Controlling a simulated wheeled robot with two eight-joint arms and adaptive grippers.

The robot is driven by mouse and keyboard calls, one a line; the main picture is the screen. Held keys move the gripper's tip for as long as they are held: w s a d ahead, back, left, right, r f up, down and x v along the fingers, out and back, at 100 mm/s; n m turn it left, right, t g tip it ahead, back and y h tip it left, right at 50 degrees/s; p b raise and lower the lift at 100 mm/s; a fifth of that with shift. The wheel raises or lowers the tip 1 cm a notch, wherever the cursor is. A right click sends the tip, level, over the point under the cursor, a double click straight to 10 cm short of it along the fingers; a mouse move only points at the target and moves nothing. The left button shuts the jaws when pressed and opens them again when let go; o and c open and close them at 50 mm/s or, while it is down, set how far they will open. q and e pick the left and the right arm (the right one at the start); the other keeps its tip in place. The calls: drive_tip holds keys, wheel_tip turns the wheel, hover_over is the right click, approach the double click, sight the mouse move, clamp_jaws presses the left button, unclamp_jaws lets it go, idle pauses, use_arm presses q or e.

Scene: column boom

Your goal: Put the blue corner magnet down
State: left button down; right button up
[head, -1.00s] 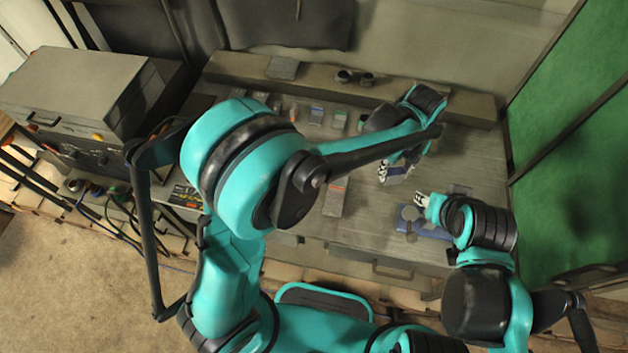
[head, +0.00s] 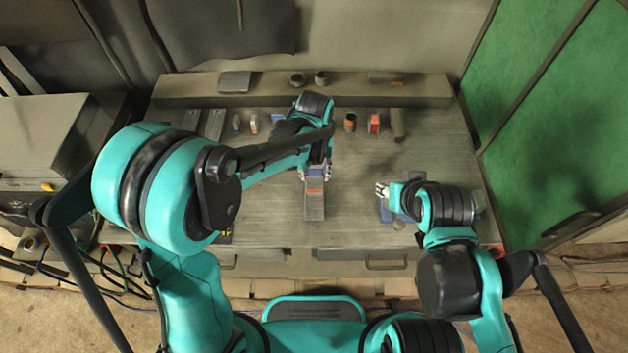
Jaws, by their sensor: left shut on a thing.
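My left gripper (head: 315,175) reaches down over the middle of the bench, shut on a small blue piece (head: 316,171), which I take to be the blue corner magnet. The fingers hide most of it. They are at the far end of a grey bar with an orange mark (head: 314,207); I cannot tell whether the magnet touches the bar or bench. My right gripper (head: 382,190) is to the right, over a blue flat thing (head: 388,213); its fingers are too small to read.
The grey workbench (head: 350,222) has a row of small items at the back, including a red-orange block (head: 374,123), an orange-topped one (head: 349,122) and a blue one (head: 278,120). A raised ledge (head: 420,92) runs behind. A green panel (head: 560,130) bounds the right side.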

sight(314, 181)
use_arm(q)
drive_tip(key=shift+f+b, duration=0.55)
drive_tip(key=shift+f, duration=1.5)
drive_tip(key=shift+f, duration=0.1)
drive_tip(key=c, duration=0.9)
unclamp_jaws()
